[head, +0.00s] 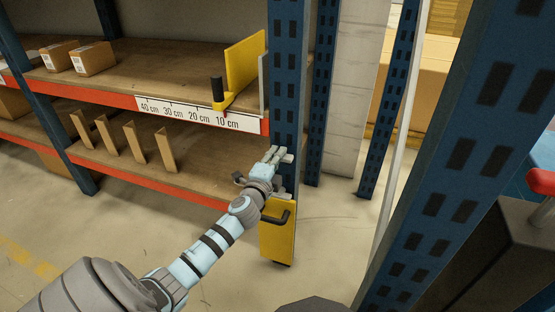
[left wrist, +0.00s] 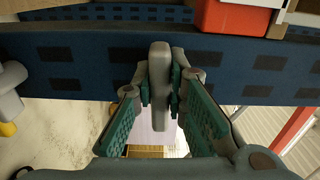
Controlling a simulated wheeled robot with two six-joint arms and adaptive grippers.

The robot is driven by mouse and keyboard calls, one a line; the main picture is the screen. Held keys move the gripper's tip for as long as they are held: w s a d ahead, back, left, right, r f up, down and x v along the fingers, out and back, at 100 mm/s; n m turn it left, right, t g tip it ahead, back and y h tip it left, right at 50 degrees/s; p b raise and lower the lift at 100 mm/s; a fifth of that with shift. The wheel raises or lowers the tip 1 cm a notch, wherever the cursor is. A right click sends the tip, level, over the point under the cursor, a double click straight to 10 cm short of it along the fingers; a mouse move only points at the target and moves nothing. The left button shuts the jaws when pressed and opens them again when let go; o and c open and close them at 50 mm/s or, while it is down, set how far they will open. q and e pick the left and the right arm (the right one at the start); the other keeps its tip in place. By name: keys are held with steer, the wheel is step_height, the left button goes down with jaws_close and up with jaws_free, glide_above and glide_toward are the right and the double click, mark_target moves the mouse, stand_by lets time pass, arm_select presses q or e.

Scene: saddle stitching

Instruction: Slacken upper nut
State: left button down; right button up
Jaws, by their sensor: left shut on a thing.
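My left gripper (head: 278,156) reaches in from the lower left to the blue slotted rack upright (head: 285,90). In the left wrist view, the gripper (left wrist: 160,90) is shut on a grey, rounded, elongated nut (left wrist: 159,70), with a fingertip on each side. The nut stands in front of the blue upright (left wrist: 80,65), which runs across the picture. Most of the nut is hidden by the fingers in the head view. My right gripper is not in view.
A wooden shelf (head: 150,85) carries a centimetre scale (head: 200,114), a yellow stop (head: 245,62) with a black knob (head: 217,90), and cardboard boxes (head: 93,59). A second blue upright (head: 450,170) stands at the right. The floor (head: 335,230) between the uprights is clear.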

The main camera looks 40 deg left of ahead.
arm_select(q)
steer(key=shift+f+n, duration=0.2)
steer(key=shift+n, duration=0.4)
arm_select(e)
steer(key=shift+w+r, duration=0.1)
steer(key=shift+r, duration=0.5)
arm_select(q)
steer(key=c, duration=1.6)
jaws_free()
steer(key=shift+r, duration=0.1)
steer(key=v, duration=1.2)
